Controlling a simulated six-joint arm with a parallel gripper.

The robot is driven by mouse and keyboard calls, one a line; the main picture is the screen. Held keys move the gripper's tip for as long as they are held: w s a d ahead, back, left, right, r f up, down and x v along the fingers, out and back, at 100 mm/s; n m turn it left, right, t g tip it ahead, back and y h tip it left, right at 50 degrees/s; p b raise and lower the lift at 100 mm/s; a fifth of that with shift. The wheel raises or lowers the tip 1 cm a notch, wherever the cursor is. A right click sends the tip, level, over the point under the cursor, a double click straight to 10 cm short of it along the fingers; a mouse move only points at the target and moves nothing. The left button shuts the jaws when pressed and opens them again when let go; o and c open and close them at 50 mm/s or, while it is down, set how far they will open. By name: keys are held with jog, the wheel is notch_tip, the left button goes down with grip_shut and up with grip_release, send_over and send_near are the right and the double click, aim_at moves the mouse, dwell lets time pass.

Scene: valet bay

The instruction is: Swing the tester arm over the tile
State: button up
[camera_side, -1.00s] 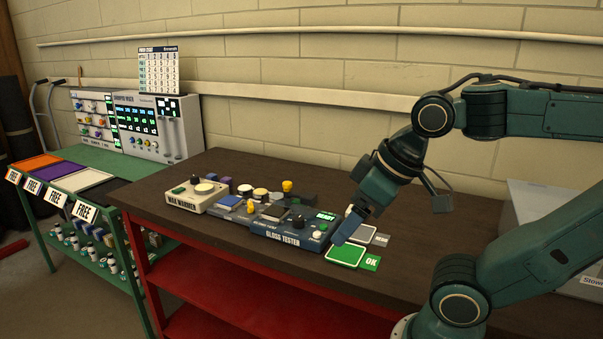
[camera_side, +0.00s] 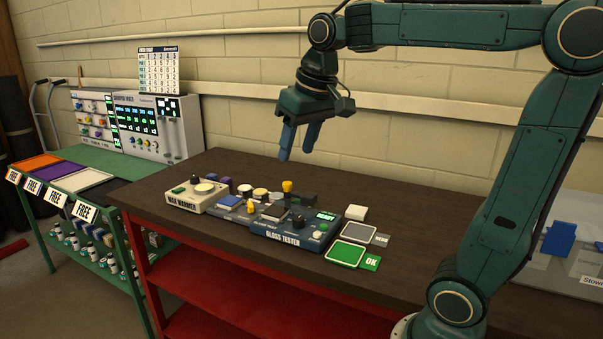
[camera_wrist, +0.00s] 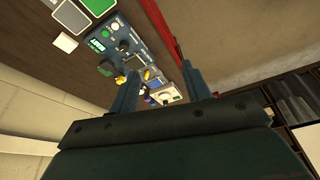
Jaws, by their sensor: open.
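The blue gloss tester (camera_side: 283,238) stands on the dark bench, with a lit green display, a black knob and a white button on top. A yellow knob (camera_side: 287,186) stands upright behind it and a second yellow knob (camera_side: 250,206) is to its left; I cannot tell which belongs to the tester arm. A white tile-like block (camera_side: 356,213) lies on the bench right of the tester. My gripper (camera_side: 298,157) is open and empty, pointing down above the bench behind the tester. The wrist view shows its two fingers apart (camera_wrist: 160,72), with the tester (camera_wrist: 112,35) beyond.
A grey pad (camera_side: 357,232) and a green pad (camera_side: 344,255) marked OK lie right of the tester. The wax warmer (camera_side: 196,197) stands to its left. The bench behind the tester is mostly clear.

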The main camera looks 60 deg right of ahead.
jog(key=w+d+m+g, duration=0.2)
jog(key=w+d+m, duration=0.1)
jog(key=w+d, duration=0.8)
jog(key=m+g, duration=0.2)
jog(key=m, duration=0.1)
send_over(287, 183)
notch_tip(287, 183, down, 7)
jog(key=shift+d+y, duration=0.15)
jog(key=shift+y, duration=0.25)
jog(key=shift+f, duration=0.15)
jog(key=shift+f, duration=6.8)
grip_shut()
